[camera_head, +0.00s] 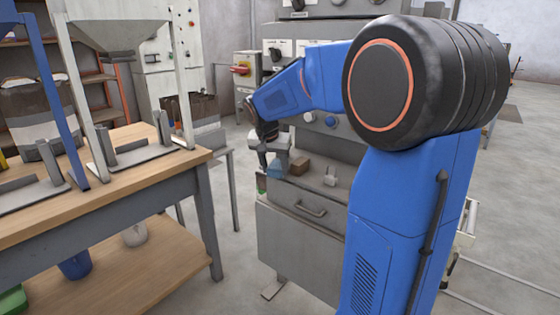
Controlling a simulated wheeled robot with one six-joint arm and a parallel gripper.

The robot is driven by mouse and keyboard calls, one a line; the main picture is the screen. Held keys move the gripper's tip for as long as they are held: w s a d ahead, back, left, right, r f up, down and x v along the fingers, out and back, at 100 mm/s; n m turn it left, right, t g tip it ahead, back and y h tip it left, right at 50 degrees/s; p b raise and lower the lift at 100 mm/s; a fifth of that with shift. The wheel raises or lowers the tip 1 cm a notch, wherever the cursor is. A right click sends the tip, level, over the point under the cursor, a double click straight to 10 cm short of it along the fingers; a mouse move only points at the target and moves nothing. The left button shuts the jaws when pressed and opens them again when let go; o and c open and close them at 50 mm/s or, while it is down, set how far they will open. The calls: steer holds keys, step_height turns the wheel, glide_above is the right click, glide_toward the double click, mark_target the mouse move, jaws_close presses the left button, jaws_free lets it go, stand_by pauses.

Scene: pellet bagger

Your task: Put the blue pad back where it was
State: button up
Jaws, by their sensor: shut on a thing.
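My gripper (270,158) is at the far left end of the grey cabinet top, small in the picture, and points down. It is shut on the blue pad (275,169), a small light-blue piece directly below the jaws. The jaws hide part of the pad. I cannot tell whether the pad touches the cabinet top.
A brown block (299,166) sits just right of the pad on the grey cabinet (295,235). A small pale object (330,178) stands further right. A wooden workbench (110,185) with metal stands is at left. Control panels rise behind.

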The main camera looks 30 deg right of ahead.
mark_target(276, 167)
steer(key=w+d, duration=0.4)
steer(key=d, duration=0.1)
steer(key=shift+w, duration=0.2)
steer(key=shift+a+f, duration=0.1)
steer(key=o, duration=0.8)
steer(key=shift+o, duration=0.2)
steer(key=shift+s, duration=0.1)
steer(key=v, duration=1.2)
